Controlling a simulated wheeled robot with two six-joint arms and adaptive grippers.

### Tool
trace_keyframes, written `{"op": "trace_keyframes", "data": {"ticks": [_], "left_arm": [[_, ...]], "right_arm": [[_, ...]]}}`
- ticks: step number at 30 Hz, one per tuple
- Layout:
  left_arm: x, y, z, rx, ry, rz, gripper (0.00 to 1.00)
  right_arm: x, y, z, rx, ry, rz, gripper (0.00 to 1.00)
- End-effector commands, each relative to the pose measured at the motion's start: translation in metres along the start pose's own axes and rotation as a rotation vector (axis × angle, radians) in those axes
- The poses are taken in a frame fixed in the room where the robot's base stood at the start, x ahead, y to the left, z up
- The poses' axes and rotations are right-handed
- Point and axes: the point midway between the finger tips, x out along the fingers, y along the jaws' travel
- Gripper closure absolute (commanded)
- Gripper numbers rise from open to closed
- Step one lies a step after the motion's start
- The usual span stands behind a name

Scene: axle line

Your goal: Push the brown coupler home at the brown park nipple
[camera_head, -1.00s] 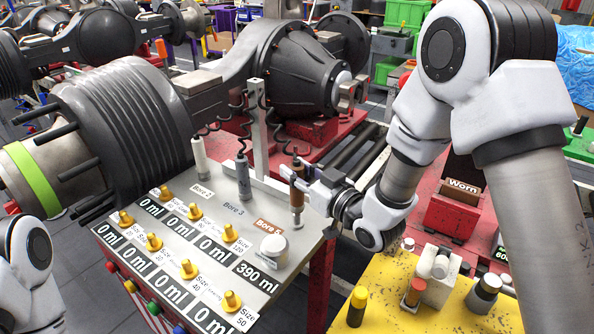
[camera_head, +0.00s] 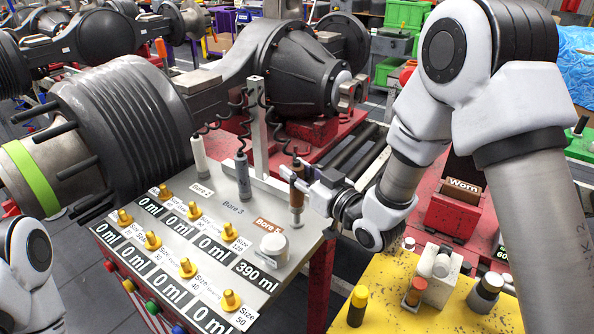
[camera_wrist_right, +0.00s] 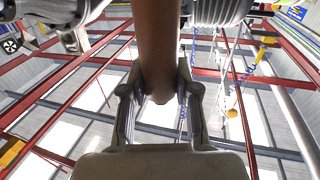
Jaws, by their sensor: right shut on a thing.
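The brown coupler (camera_head: 297,186) stands upright at the right rear of the grey panel, at the end of a black coiled hose. My right gripper (camera_head: 304,184) is shut on it from the right side. In the right wrist view the brown coupler (camera_wrist_right: 158,55) runs between the two fingers of the right gripper (camera_wrist_right: 160,95). A pale metal end shows under the coupler at the panel; whether it is fully seated on the park nipple I cannot tell. Of my left arm only a white link shows at the lower left; its gripper is out of view.
White (camera_head: 199,157) and grey (camera_head: 243,176) couplers stand left of the brown one. A silver knob (camera_head: 273,247) sits in front of it. A yellow table (camera_head: 390,316) with small parts lies at the right.

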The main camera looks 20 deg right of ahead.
Motion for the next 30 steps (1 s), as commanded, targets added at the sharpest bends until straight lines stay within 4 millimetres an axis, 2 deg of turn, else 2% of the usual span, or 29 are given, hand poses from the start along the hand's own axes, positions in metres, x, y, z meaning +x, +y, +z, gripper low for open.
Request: {"op": "trace_keyframes", "data": {"ticks": [30], "left_arm": [[0.029,0.0,0.0,0.0,0.0,0.0,0.6]], "right_arm": [[0.0,0.0,0.032,0.0,0.001,0.0,1.0]]}}
